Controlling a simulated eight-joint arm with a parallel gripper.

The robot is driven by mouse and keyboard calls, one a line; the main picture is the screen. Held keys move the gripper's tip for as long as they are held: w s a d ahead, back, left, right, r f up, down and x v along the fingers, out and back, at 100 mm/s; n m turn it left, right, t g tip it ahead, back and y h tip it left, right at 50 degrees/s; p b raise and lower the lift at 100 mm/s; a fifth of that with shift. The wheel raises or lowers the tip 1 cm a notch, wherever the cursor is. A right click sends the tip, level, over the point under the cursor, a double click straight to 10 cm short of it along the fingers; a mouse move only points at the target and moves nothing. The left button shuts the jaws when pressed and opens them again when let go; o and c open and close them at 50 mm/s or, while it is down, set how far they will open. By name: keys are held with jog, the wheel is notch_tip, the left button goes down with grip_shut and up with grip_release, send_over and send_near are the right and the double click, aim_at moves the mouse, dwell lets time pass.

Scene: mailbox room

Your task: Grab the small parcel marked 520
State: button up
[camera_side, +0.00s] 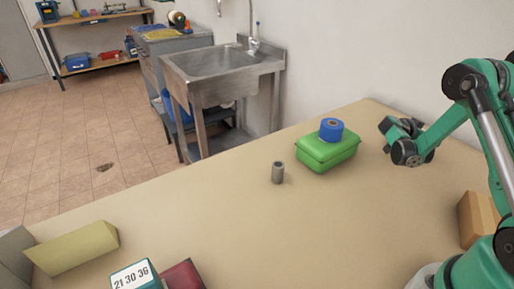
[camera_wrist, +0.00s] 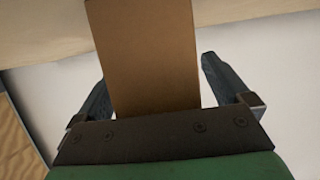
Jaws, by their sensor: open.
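No parcel showing the mark 520 can be read in either view. In the wrist view my gripper (camera_wrist: 155,72) is open, with a dark finger on each side. A plain brown cardboard-coloured block (camera_wrist: 147,55) shows between the fingers, with a visible gap at the right one; no label shows on it. I cannot tell how far it lies beyond the fingertips. In the side view a brown box (camera_side: 478,220) stands at the table's right, partly hidden by my arm; no number is visible on it. I cannot tell whether it is the same block.
A green case (camera_side: 327,154) with a blue tape roll (camera_side: 331,129) on it stands by a grey cylinder (camera_side: 278,173). A box marked 21 30 36 (camera_side: 136,275), a dark red item (camera_side: 183,275) and a yellowish block (camera_side: 75,248) lie front left. The table's middle (camera_side: 330,225) is clear.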

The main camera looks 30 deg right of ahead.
jog(key=c, duration=1.4)
jog(key=shift+c, duration=0.2)
jog(key=shift+r, duration=0.15)
